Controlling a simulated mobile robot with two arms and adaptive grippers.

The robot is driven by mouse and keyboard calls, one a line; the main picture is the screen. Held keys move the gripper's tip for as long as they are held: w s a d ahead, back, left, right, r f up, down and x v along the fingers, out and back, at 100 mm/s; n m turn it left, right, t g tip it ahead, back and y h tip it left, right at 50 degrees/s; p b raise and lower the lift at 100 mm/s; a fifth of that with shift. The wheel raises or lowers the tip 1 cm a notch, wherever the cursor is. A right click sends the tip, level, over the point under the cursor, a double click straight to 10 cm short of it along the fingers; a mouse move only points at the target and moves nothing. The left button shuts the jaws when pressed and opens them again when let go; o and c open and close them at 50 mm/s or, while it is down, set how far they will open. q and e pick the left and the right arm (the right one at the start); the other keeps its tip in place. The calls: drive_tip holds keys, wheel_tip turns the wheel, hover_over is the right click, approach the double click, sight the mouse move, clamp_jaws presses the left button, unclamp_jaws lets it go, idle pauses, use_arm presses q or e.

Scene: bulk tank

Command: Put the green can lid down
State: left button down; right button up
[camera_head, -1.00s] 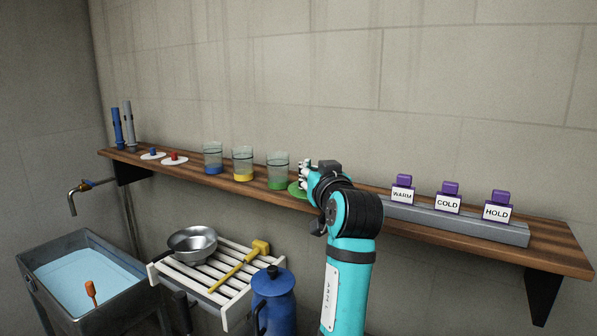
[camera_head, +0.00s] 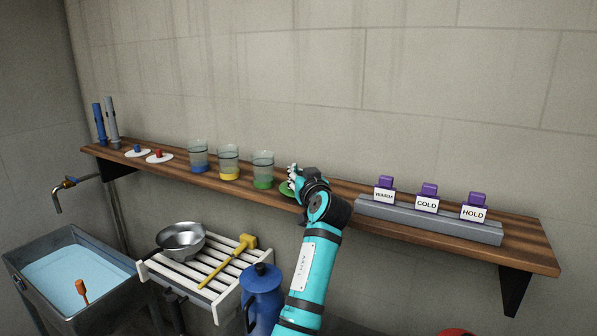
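The green can lid (camera_head: 286,189) is a flat green disc at the shelf's front edge, just right of the clear jar with green contents (camera_head: 263,170). Its right part is hidden by my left gripper. My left gripper (camera_head: 292,179) is right at the lid, its pale fingers above the disc. The wrist hides the gap between the fingers, so I cannot tell whether they touch or hold the lid, or whether the lid rests on the wood. My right gripper is not in view.
The wooden shelf (camera_head: 345,222) also holds jars with yellow (camera_head: 229,163) and blue contents, white lids with blue and red knobs, and a grey rail (camera_head: 430,219) with purple-topped signs. Below are a slatted rack, a metal pan (camera_head: 181,240), a blue can (camera_head: 262,295) and a water-filled sink.

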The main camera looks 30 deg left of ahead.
use_arm(q)
drive_tip(key=shift+f, duration=0.2)
drive_tip(key=c, duration=1.4)
unclamp_jaws()
drive_tip(key=shift+r, duration=0.1)
